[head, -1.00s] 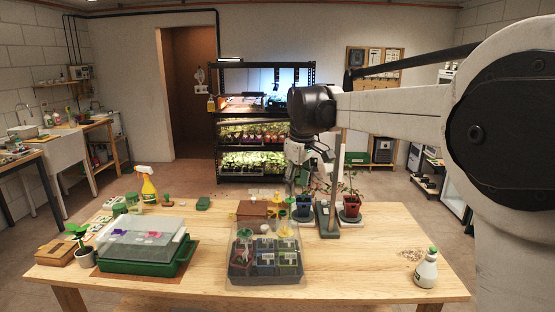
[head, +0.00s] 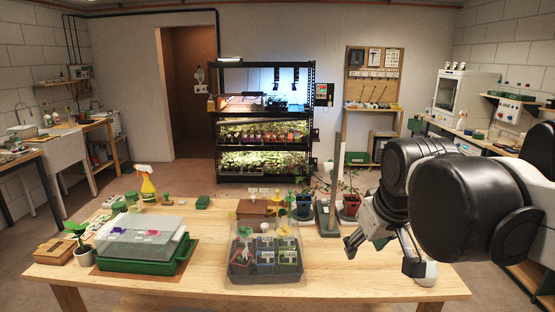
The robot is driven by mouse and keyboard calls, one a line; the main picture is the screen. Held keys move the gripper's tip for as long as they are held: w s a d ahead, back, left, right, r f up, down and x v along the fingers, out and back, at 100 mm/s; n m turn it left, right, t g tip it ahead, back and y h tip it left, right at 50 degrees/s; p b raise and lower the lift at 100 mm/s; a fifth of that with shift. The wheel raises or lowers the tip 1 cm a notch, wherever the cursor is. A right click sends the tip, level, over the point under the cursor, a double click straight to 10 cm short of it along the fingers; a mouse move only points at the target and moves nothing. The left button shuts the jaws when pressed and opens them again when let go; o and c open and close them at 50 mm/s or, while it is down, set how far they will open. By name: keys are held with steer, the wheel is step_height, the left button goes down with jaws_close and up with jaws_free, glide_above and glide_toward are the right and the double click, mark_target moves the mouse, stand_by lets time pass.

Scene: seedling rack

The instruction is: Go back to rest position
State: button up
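My gripper (head: 384,254) shows at the right in the head view, above the right part of the wooden table (head: 335,277). Its two fingers are spread wide apart, with nothing between them. My arm reaches in from the right edge, folded back towards the camera. The gripper is apart from the seedling tray (head: 256,278) to its left.
A green propagator box with a clear lid (head: 140,236), a potted plant (head: 78,241) and a yellow spray bottle (head: 148,187) stand on the left. A lit shelf rack (head: 312,125) stands at the back. The table's front middle-right is clear.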

steer(key=s+d+f+m+t, duration=0.1)
steer(key=s+d+f+m, duration=0.2)
steer(key=s+f, duration=0.5)
steer(key=s, duration=0.3)
steer(key=shift+f+t, duration=0.25)
steer(key=shift+t, duration=0.05)
stand_by(1.1)
